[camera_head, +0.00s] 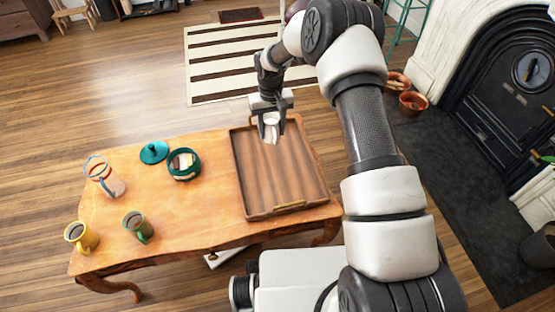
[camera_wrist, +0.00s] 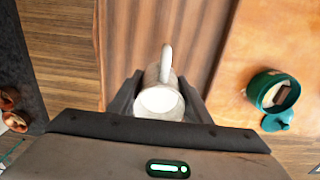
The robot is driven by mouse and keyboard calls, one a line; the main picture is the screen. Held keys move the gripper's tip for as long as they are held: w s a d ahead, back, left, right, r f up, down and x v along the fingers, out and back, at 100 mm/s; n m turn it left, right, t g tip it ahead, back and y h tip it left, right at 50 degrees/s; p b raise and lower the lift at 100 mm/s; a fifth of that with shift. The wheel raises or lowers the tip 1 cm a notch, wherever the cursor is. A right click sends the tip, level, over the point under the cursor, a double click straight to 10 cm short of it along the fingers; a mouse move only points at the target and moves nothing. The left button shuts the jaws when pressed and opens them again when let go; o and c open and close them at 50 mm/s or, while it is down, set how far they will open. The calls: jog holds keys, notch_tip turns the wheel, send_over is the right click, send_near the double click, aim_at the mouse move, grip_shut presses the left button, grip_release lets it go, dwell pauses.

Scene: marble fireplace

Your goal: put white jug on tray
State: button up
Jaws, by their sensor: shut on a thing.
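The white jug (camera_wrist: 158,100) sits between the fingers of my gripper (camera_wrist: 158,98) in the wrist view, its handle pointing up the picture, over the wooden tray (camera_wrist: 128,45). In the head view my gripper (camera_head: 271,118) is shut on the jug (camera_head: 270,130) at the far side of the brown tray (camera_head: 290,207) on the table. The jug is partly hidden by the fingers. I cannot tell whether its base touches the tray.
On the wooden table (camera_head: 205,222) left of the tray stand a green pot (camera_head: 184,175), a teal lid (camera_head: 153,153), a glass pitcher (camera_head: 113,187), a yellow mug (camera_head: 89,241) and a brown mug with a green handle (camera_head: 133,222). The tray's middle is bare.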

notch_tip(320, 180, down, 10)
jog(key=b, duration=0.2)
jog(key=shift+r+b, duration=0.15)
jog(key=shift+b, duration=0.15)
jog(key=o, duration=1.3)
jog(key=shift+f, duration=0.2)
jog(key=shift+o, duration=0.2)
jog(key=shift+r, duration=0.15)
